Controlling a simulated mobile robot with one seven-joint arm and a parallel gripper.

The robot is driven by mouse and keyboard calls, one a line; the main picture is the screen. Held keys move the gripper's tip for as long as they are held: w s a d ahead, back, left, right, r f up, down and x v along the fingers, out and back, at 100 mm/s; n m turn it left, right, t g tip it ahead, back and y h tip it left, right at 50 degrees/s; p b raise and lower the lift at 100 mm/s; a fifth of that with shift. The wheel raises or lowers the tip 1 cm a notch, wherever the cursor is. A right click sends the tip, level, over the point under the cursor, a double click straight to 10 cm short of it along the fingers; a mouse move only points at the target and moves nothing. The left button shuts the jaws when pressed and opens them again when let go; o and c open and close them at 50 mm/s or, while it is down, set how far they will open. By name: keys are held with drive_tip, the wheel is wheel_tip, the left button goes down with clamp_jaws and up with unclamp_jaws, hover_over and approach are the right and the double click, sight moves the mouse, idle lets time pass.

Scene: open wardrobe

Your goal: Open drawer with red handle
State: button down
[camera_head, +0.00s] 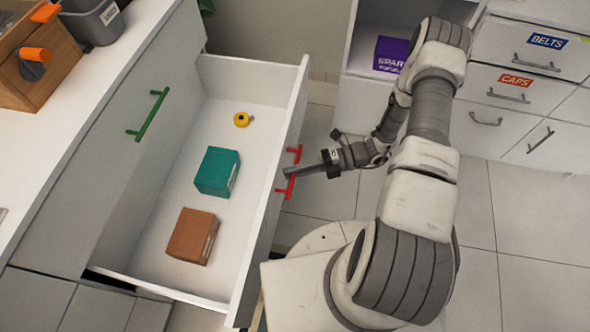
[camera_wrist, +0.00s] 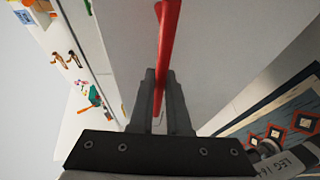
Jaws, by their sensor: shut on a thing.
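The drawer (camera_head: 225,88) with the red handle (camera_head: 291,178) is pulled far out from its cabinet in the head view. My gripper (camera_head: 288,173) is at the drawer's front, shut on the red handle. In the wrist view the red handle (camera_wrist: 168,40) runs up from between the fingers of my gripper (camera_wrist: 158,98). The inside of the drawer is in plain view. The middle of the handle is hidden by the fingers in the head view.
Inside the drawer lie a teal box (camera_head: 217,171), a brown box (camera_head: 193,236) and a small yellow object (camera_head: 241,119). A green handle (camera_head: 148,115) is on the cabinet front to the left. White drawers (camera_head: 525,50) with labels stand at the right. Tiled floor (camera_head: 520,215) is free at the lower right.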

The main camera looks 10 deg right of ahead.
drive_tip(key=c, duration=0.9)
unclamp_jaws()
drive_tip(key=d+r, duration=0.1)
drive_tip(key=d, duration=0.4)
drive_tip(key=d+r+p, duration=0.1)
drive_tip(key=d, duration=0.5)
drive_tip(key=d+r, duration=0.1)
drive_tip(key=d, duration=0.5)
drive_tip(key=shift+w+r+p, duration=0.1)
drive_tip(key=shift+p, duration=0.25)
